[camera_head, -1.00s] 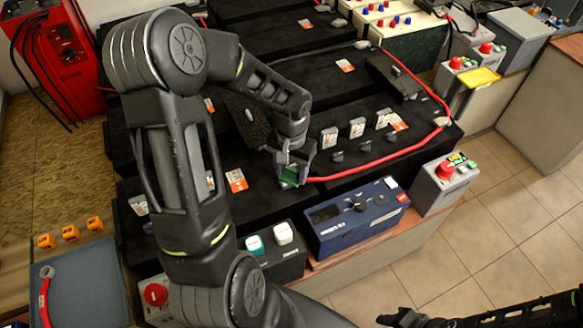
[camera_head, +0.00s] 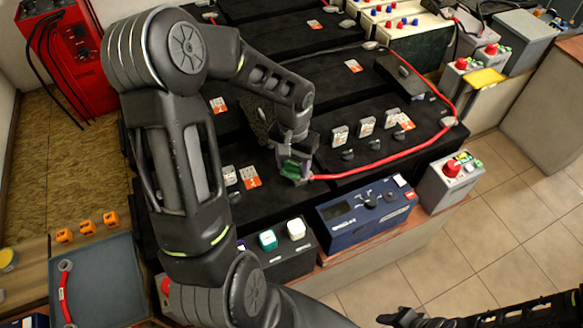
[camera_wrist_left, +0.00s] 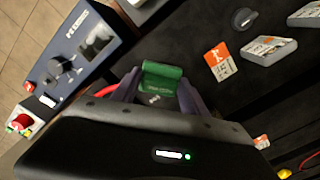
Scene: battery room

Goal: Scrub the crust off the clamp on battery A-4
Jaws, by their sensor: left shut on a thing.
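My left gripper (camera_head: 297,168) is shut on a green block-like tool (camera_wrist_left: 162,78), which shows between the fingers in the left wrist view. In the head view the gripper is low at the front edge of a black battery (camera_head: 340,165), at the near end of the red cable (camera_head: 375,168). The clamp and any crust there are hidden by the gripper and tool. I cannot tell whether the tool touches the clamp, and battery labels are too small to read. Part of my right arm, with its dark tip (camera_head: 400,317), shows at the bottom right; its finger state is unclear.
A blue instrument box (camera_head: 365,212) and a grey box with a red knob (camera_head: 450,182) stand in front of the batteries. A dark box with green and white caps (camera_head: 280,255) is to their left. A grey tray (camera_head: 98,285) is at lower left. Tiled floor is clear at right.

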